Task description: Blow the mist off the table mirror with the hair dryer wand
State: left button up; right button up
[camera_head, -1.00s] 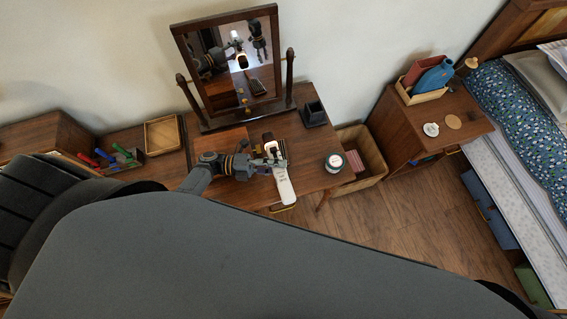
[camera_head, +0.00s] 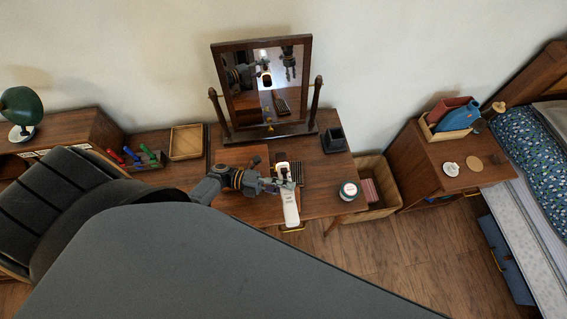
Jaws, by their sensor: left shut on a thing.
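The table mirror (camera_head: 287,63) stands upright in a dark wooden frame between two posts at the back of the desk. Its glass shows a dark reflection of my arm and of the white wand; I cannot make out mist on it. My left gripper (camera_head: 284,183) is shut on the hair dryer wand (camera_head: 291,210), over the desk in front of the mirror. The wand is white and long, its pale body pointing toward the front edge and its dark-ended top toward the mirror. It is apart from the glass. My right gripper is out of view.
The wooden desk (camera_head: 318,172) also holds a dark square cup (camera_head: 333,141), a round white-lidded jar (camera_head: 348,191) and a wooden tray (camera_head: 187,143). A black chair (camera_head: 75,190) is at the left. A crate (camera_head: 371,166) stands beside the desk.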

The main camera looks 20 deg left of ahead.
pick_arm(q)
jog(key=shift+w+d+r+p, duration=0.35)
jog(key=shift+d+r+p, duration=0.15)
jog(key=shift+r+p, duration=0.25)
jog(key=shift+w+d+r+p, duration=0.3)
jog(key=shift+d+r+p, duration=0.15)
jog(key=shift+r+p, duration=0.3)
jog(key=shift+w+d+r+p, duration=0.3)
jog(key=shift+d+r, duration=0.1)
jog(key=shift+r, duration=0.1)
jog(key=shift+w+d+r+p, duration=0.2)
jog(key=shift+d+r+p, duration=0.15)
jog(key=shift+r, duration=0.15)
jog(key=s+d, duration=0.2)
jog(key=s, duration=0.2)
jog(key=shift+d+r, duration=0.3)
jog(key=shift+d, duration=0.1)
